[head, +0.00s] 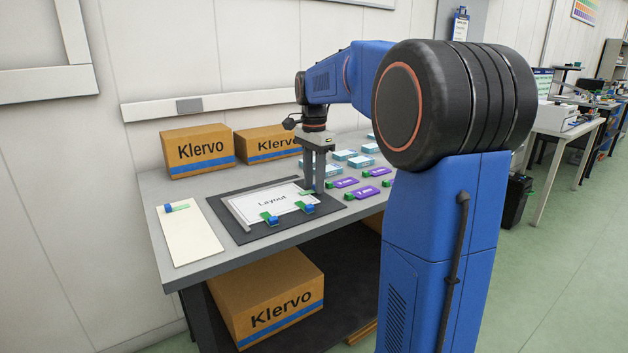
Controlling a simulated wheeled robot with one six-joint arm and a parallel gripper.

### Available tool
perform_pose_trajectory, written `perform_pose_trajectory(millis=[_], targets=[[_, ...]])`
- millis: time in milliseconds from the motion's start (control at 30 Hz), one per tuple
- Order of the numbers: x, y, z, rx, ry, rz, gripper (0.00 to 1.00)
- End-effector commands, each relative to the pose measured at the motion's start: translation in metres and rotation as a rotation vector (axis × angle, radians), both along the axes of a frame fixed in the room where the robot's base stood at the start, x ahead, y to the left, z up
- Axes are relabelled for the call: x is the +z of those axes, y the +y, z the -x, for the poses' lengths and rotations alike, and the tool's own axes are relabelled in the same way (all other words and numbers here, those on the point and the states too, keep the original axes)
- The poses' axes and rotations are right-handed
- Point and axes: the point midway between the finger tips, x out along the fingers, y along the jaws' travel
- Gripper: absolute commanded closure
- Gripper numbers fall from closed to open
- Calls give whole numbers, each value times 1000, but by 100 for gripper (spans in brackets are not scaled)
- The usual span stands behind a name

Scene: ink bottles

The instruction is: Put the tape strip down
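My gripper (314,188) points straight down over the right back corner of a white sheet marked "Layout" (272,202). Its two fingers are close together, and I cannot tell whether they are shut on anything. A small green strip (305,192) shows right at the fingertips; whether it is held or lies on the sheet is unclear. Two more green strips with blue pieces sit along the sheet's front edge, one at the left (269,219) and one at the right (305,207). The sheet lies on a dark mat (238,236).
A cream board (192,242) with a green-and-blue piece (176,208) lies at the table's left. Purple labels (367,192) with green ends and light-blue boxes (361,161) are at the right. Two Klervo cartons (198,150) stand at the back. My arm hides the table's right end.

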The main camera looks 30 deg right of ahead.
Motion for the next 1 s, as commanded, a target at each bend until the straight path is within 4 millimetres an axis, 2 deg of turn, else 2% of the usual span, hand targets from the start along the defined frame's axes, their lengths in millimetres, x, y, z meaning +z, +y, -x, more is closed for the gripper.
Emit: perform_pose_trajectory(millis=[133,267,700,833,1000], targets=[[5,0,0,0,-1,0,65],[19,0,-1,0,-2,1,65],[99,0,-1,0,-2,1,65],[113,0,-1,0,0,0,65],[122,0,-1,0,0,0,65]])
